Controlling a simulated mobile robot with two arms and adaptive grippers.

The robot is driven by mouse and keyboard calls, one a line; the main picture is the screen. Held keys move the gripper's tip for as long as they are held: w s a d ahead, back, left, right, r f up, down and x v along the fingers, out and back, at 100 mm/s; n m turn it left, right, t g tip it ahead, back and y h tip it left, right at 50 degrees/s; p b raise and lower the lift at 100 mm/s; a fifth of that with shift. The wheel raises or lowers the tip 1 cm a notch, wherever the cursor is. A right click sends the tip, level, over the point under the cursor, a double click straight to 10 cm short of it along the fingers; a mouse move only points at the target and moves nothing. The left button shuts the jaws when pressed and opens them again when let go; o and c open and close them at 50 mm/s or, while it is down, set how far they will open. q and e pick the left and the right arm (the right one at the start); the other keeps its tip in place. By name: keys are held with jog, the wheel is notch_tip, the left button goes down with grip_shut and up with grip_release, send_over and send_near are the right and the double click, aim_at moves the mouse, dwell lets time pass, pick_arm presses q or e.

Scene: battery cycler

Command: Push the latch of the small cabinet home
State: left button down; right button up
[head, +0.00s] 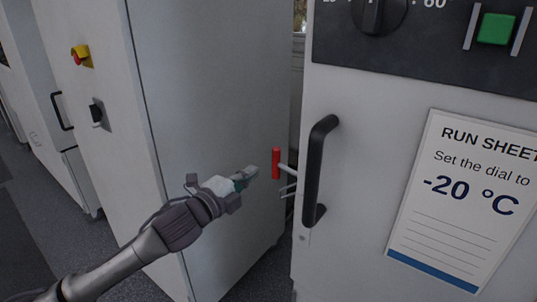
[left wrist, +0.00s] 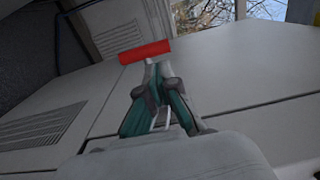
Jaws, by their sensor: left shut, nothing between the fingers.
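The small cabinet (head: 350,255) fills the right of the head view, with a black door handle (head: 318,170) on its front. Its latch, a red grip (head: 276,163) on a thin metal rod, sticks out past the cabinet's left edge. My left gripper (head: 253,172) is shut and empty, just left of the red grip, with a small gap showing in the head view. In the left wrist view the shut fingertips (left wrist: 157,68) point at the red grip (left wrist: 145,52); I cannot tell there whether they touch. My right gripper is not in view.
A run sheet (head: 455,200) reading -20 °C is on the small cabinet's door. A dial (head: 378,15) and green button (head: 495,28) sit above.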

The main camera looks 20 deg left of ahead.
aim_at(274, 156)
pick_arm(q)
jog(key=p+x, duration=0.2)
jog(key=x, duration=0.4)
jog(key=shift+w+d+r, duration=0.1)
jog(key=shift+w, duration=0.15)
jog(key=shift+w+d, duration=0.2)
jog(key=shift+w, duration=0.45)
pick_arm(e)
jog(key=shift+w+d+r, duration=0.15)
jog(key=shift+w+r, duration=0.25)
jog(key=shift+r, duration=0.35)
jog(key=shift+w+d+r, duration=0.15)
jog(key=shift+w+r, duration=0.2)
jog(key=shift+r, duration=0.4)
